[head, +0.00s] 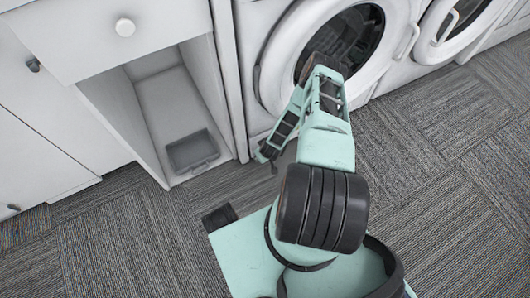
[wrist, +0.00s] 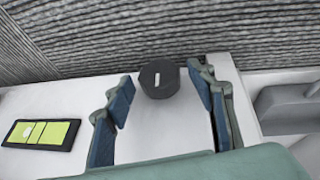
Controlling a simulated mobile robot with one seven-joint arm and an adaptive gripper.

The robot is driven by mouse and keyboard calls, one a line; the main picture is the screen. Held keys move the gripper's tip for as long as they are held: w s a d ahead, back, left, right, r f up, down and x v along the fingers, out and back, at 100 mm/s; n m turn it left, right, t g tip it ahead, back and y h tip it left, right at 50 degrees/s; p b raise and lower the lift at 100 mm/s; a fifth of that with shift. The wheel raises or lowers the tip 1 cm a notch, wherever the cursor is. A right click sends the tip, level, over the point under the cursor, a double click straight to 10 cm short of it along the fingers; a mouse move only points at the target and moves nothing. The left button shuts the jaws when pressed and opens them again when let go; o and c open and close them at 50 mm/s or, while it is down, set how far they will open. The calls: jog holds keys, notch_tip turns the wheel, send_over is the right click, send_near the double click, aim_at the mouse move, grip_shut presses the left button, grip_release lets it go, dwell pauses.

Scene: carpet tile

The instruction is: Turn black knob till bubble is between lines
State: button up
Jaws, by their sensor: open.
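The black knob (wrist: 159,79), short and faceted with a white mark on its face, sits on a white surface in the wrist view. My gripper (wrist: 162,82) is open, its blue-padded fingers on either side of the knob. Gaps show between the knob and both fingers. A level with a yellow-green vial (wrist: 42,133) in a dark frame lies left of the gripper. A small pale patch shows in the vial near thin lines; its exact place between them is too small to tell. In the head view my gripper (head: 268,152) is low by the washing machine; the knob is hidden.
A white front-loading washing machine (head: 262,22) stands behind my arm, with a second one (head: 437,50) to its right. An open white cabinet bay (head: 165,95) with a grey tray (head: 192,152) is on the left. Grey carpet (head: 440,200) at the right is clear.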

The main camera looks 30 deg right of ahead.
jog(key=c, duration=1.2)
jog(key=shift+o, duration=0.2)
jog(key=shift+d+y, duration=0.1)
jog(key=shift+y, duration=0.3)
jog(key=y, duration=0.2)
jog(key=shift+d+m+y, duration=0.3)
jog(key=shift+m+y, duration=0.1)
jog(key=shift+w+d+f+m+y, duration=0.1)
jog(key=shift+m+y, duration=0.1)
jog(key=shift+y, duration=0.8)
jog(key=shift+d+f+m+y, duration=0.1)
jog(key=shift+m+y, duration=0.1)
jog(key=shift+y, duration=1.2)
jog(key=o, duration=1.2)
jog(key=shift+c, duration=0.2)
